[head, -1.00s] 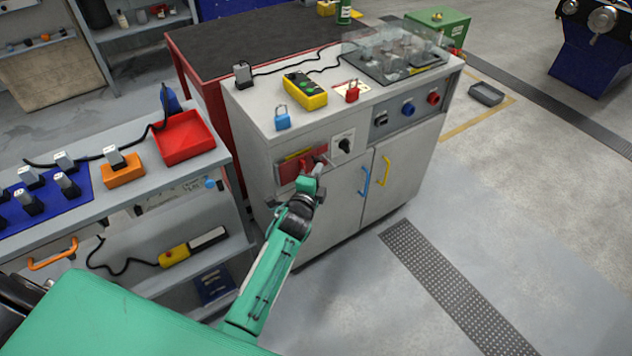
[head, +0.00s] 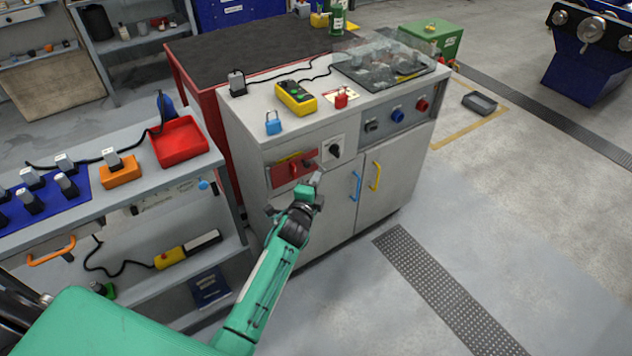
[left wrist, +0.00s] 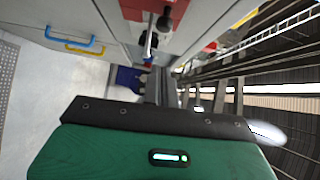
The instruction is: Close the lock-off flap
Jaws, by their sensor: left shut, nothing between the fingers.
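The lock-off flap, a red panel (head: 291,170), is on the upper left of the grey cabinet's front, with a yellow strip along its upper edge. I cannot tell how far it stands from the cabinet face. My left gripper (head: 316,180) is shut and empty, just below and right of the flap, with a visible gap in the head view. A black rotary knob (head: 335,150) is right of the flap. In the left wrist view the shut fingers (left wrist: 152,40) point toward the cabinet, with red surfaces near them. My right gripper is out of view.
The grey cabinet (head: 395,165) has blue (head: 355,186) and yellow (head: 376,175) door handles to the right. A blue padlock (head: 273,125) sits on its top. A workbench with a red tray (head: 180,142) stands to the left.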

